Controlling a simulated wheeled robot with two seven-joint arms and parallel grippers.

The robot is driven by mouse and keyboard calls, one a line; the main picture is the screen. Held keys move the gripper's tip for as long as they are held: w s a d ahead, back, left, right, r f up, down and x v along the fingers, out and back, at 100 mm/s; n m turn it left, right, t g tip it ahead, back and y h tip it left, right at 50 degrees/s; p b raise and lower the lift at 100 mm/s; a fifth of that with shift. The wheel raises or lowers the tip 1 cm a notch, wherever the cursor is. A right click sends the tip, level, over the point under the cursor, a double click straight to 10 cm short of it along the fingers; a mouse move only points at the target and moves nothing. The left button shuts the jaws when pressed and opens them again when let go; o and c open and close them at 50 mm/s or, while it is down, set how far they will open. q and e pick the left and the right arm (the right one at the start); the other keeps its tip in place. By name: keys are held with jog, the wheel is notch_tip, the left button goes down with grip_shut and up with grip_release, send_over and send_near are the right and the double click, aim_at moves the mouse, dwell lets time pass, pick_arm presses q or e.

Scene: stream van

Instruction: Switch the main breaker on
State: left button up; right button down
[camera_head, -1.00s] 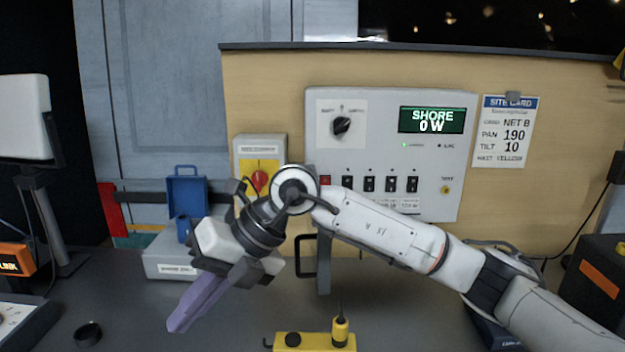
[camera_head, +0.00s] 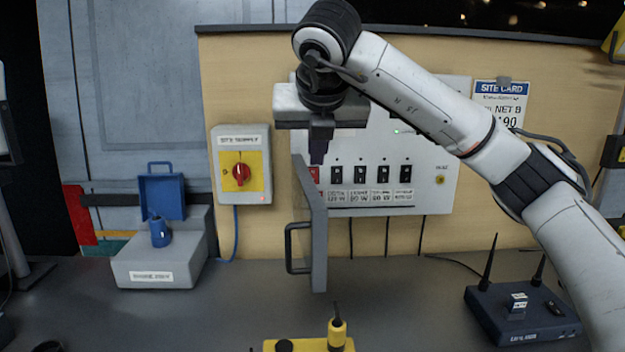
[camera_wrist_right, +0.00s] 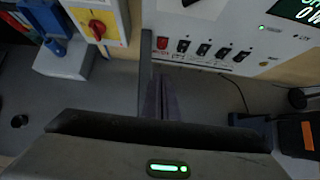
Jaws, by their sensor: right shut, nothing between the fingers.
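The switch panel (camera_head: 447,165) stands against the wooden wall, with a row of black switches (camera_head: 361,174) and a red switch (camera_head: 314,175) at the row's left end. The red switch (camera_wrist_right: 183,45) also shows in the right wrist view. A grey cover door (camera_head: 318,245) with a black handle stands open, sticking out in front of the panel's left part. My right gripper (camera_head: 319,156) is shut and empty, pointing down just above the red switch in the head view. Its fingers (camera_wrist_right: 163,90) show beside the door's edge in the wrist view. My left gripper is out of view.
A yellow box with a red rotary knob (camera_head: 241,174) is on the wall left of the panel. A router (camera_head: 520,312) is at right, a yellow device (camera_head: 310,345) at front. The desk between is clear.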

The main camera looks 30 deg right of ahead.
jog(key=p, duration=0.1)
send_near(313, 183)
notch_tip(313, 183, down, 4)
jog(key=shift+w+d+r+p, duration=0.2)
jog(key=shift+w+d+p, duration=0.5)
jog(key=shift+w, duration=0.2)
jog(key=shift+w+d, duration=0.2)
jog(key=shift+w, duration=0.15)
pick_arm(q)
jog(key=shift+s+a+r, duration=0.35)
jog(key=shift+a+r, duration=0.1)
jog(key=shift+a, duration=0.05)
pick_arm(e)
jog(key=shift+w+d+f, duration=0.15)
jog(key=shift+w, duration=0.15)
